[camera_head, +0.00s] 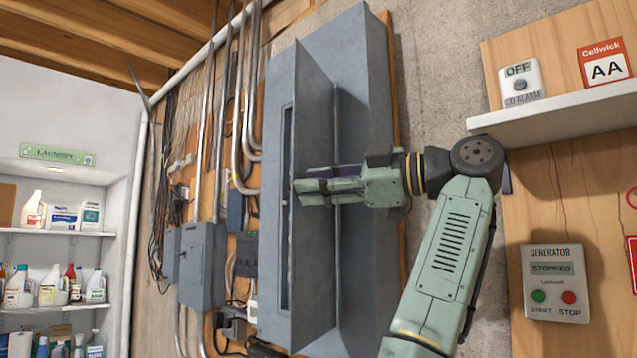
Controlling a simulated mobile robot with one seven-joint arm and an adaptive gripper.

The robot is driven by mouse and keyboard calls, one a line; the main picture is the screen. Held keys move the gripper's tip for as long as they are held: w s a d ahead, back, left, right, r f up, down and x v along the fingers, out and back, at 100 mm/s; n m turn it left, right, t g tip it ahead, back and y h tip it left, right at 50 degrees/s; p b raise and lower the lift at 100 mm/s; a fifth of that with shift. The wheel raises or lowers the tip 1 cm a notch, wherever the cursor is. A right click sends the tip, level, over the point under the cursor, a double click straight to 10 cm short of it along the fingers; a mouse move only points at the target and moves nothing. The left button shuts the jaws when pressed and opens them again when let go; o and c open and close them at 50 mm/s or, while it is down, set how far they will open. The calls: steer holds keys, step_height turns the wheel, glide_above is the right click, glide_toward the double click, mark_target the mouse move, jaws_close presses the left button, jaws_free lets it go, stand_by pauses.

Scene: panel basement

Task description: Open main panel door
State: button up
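The main panel (365,100) is a tall grey metal cabinet on the wall, in the middle of the head view. Its door (312,110) stands out from the cabinet front, partly open, with its hinge side at right and its free edge at left. A narrow strip of the panel front with a dark slot (286,200) shows left of that edge. My gripper (305,187) reaches in from the right across the door's outer face, its fingertips at the free edge. Contact is unclear, and I cannot tell how far apart the fingers are.
Smaller grey boxes (201,265), conduits and cables fill the wall at left. Laundry shelves (55,232) with bottles stand farther left. At right are a generator control box (555,284) and a shelf (560,118) holding a CO alarm (520,82) and a battery pack (606,64).

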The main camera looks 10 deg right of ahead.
steer(key=v, duration=1.2)
stand_by(0.5)
